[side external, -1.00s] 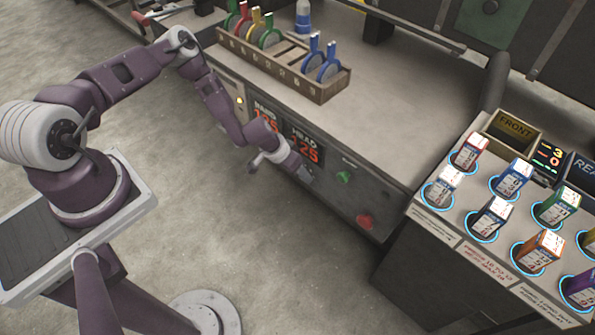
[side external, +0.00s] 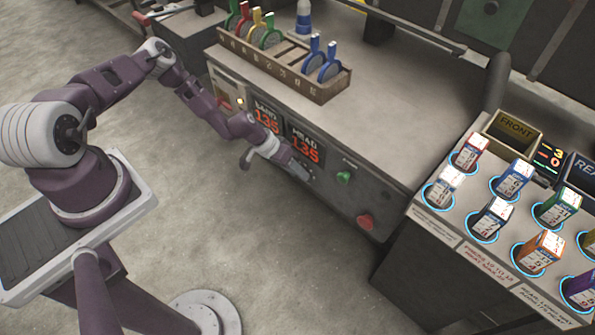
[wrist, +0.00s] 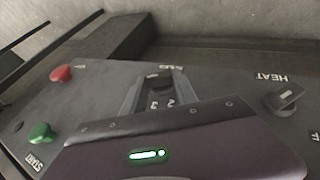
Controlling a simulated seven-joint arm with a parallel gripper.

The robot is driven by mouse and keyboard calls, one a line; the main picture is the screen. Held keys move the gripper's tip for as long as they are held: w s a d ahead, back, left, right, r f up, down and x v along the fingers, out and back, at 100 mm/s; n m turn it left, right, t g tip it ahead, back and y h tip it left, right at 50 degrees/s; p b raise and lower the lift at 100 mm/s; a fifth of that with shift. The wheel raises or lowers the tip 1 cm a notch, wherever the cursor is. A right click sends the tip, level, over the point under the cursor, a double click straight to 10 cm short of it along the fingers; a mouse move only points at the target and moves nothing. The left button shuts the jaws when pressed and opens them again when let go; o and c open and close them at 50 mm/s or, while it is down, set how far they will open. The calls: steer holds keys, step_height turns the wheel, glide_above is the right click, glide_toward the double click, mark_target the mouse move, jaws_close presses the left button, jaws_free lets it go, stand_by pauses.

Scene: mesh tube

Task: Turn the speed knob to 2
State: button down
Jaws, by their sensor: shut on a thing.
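The speed knob (wrist: 160,82) is a dark knob on the grey control panel, between my fingers in the wrist view. A short label above it is upside down and hard to read. Dial numerals, among them a 2 and a 3, show just below it; which one it points to I cannot tell. My gripper (wrist: 160,92) is shut on the knob. In the side external view my gripper (side external: 300,171) is at the panel face, left of the green button, and the knob is hidden there.
The panel also carries a green START button (wrist: 41,133), a red button (wrist: 62,74) and a HEAT knob (wrist: 284,97). Lit red displays (side external: 306,149) sit above my gripper. A rack of coloured paddles (side external: 285,65) stands on the bench top. A console with several boxes (side external: 515,178) is at right.

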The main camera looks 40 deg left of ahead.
steer(key=h, duration=0.2)
steer(key=n+h, duration=0.1)
steer(key=shift+a+f, duration=0.3)
steer(key=shift+a, duration=0.1)
steer(key=shift+a+f+n+t+h, duration=0.1)
steer(key=shift+f+n+t+h, duration=0.1)
steer(key=shift+h, duration=0.8)
steer(key=shift+a+f+n+t+h, duration=0.1)
steer(key=shift+n+h, duration=0.1)
steer(key=shift+h, duration=1.1)
steer(key=c, duration=1)
jaws_free()
steer(key=shift+o, duration=0.2)
steer(key=v, duration=0.7)
steer(key=shift+s, duration=0.1)
